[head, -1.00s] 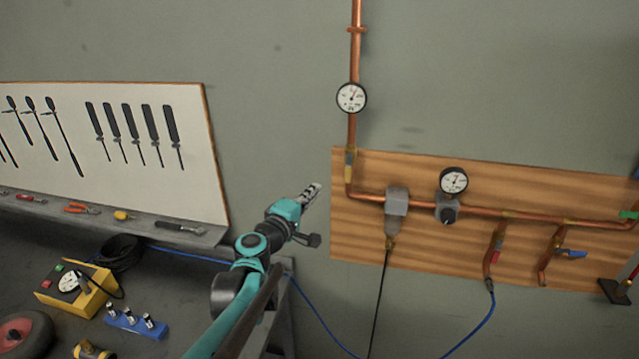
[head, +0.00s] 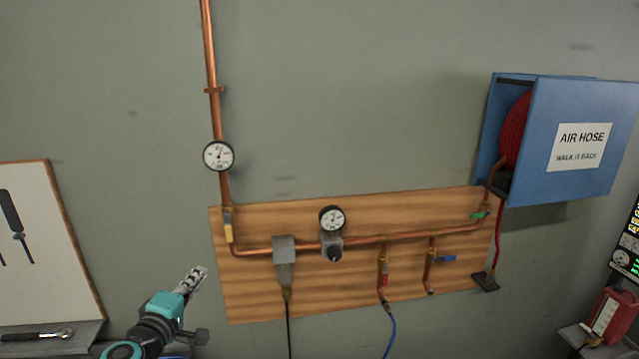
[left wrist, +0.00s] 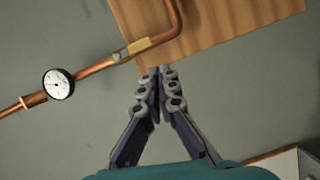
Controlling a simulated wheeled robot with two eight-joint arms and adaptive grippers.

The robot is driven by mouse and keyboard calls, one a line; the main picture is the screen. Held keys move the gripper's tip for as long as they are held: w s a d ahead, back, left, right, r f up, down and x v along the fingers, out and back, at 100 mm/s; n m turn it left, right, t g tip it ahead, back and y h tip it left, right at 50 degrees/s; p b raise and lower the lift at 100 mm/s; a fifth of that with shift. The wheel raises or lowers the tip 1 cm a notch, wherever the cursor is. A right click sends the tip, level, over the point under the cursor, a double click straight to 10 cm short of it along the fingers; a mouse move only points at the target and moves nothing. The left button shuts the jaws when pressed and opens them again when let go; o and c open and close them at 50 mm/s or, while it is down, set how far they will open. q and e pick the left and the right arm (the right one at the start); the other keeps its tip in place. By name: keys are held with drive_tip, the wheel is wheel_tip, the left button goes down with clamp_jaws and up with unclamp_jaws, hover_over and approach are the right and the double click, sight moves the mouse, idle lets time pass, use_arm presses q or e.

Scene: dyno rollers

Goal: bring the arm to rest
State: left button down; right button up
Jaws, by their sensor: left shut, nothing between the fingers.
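My left gripper (head: 196,276) is at the lower left of the head view, in front of the grey wall and just left of the wooden pipe board (head: 350,210). In the left wrist view its two fingers (left wrist: 160,72) are closed together with nothing between them. The fingertips overlap the lower edge of the wooden board (left wrist: 205,35) in that view; I cannot tell the gap to it. My right gripper is not in any view.
Copper piping (head: 217,110) with a round gauge (head: 218,155) runs down to the board. A second gauge (head: 332,218) and valves sit on the board. A blue air hose box (head: 570,180) hangs at right. A tool board (head: 60,220) stands at left. The wall between is bare.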

use_arm(q)
drive_tip(key=s+d+f+m+g+h+b, duration=0.25)
drive_tip(key=s+d+f+m+b, duration=0.2)
drive_tip(key=d+f, duration=0.45)
drive_tip(key=s+d+f+m+g+h+b, duration=0.1)
drive_tip(key=s+d+f+m+g+b, duration=0.3)
drive_tip(key=s+d+f+m, duration=0.45)
drive_tip(key=s+a+f+m+g+y+b, duration=0.1)
drive_tip(key=s+f+g+y+b, duration=0.1)
drive_tip(key=f, duration=0.5)
drive_tip(key=s+a+f+m+g+y+b, duration=0.1)
drive_tip(key=s+f+y+b, duration=0.1)
drive_tip(key=s+f, duration=0.4)
drive_tip(key=shift+a+f+m+g+b, duration=0.3)
drive_tip(key=shift+f+g+b, duration=0.05)
drive_tip(key=shift+f+b, duration=0.55)
